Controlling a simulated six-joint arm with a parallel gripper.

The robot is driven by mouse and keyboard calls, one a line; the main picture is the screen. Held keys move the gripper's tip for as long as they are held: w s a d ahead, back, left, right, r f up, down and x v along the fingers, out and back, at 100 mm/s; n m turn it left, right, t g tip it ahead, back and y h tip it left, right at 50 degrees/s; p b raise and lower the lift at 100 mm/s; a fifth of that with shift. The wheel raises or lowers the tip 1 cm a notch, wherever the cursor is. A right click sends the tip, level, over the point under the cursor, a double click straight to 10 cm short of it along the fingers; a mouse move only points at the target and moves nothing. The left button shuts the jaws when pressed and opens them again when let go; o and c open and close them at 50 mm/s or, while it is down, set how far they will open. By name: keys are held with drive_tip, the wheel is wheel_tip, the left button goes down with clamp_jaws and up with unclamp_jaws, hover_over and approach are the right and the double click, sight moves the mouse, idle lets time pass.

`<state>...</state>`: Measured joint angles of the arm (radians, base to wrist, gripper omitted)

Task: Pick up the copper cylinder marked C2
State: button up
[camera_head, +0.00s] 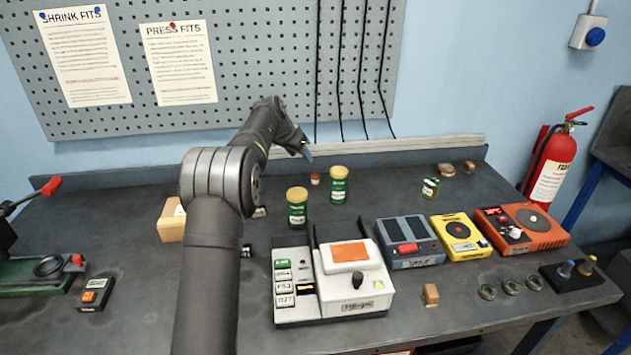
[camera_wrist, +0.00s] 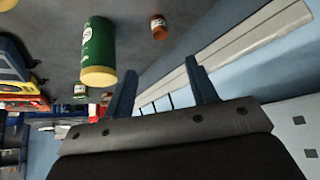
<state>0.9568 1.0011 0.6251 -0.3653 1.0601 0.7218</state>
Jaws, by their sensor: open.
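A small copper-brown cylinder (camera_head: 315,179) with a pale label stands on the bench, left of a green jar with a yellow lid (camera_head: 339,186). Its marking is too small to read, so I cannot tell if it is C2. In the wrist view the small cylinder (camera_wrist: 159,27) lies beyond my fingertips, apart from them. My gripper (camera_head: 306,154) is raised above the back of the bench, above and slightly left of that cylinder. In the wrist view my gripper (camera_wrist: 161,66) has its two fingers spread with nothing between them.
Another green jar (camera_head: 297,208) stands in front. Copper-coloured pieces (camera_head: 446,169) sit at the back right near a smaller green jar (camera_head: 431,188). A brown block (camera_head: 430,295) lies at the front. A white device (camera_head: 352,280), grey-blue box (camera_head: 410,243), yellow box (camera_head: 459,238) and orange box (camera_head: 521,229) crowd the middle and right.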

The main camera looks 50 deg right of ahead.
sight(314, 176)
drive_tip(key=x, duration=1.4)
drive_tip(key=shift+f, duration=0.35)
clamp_jaws()
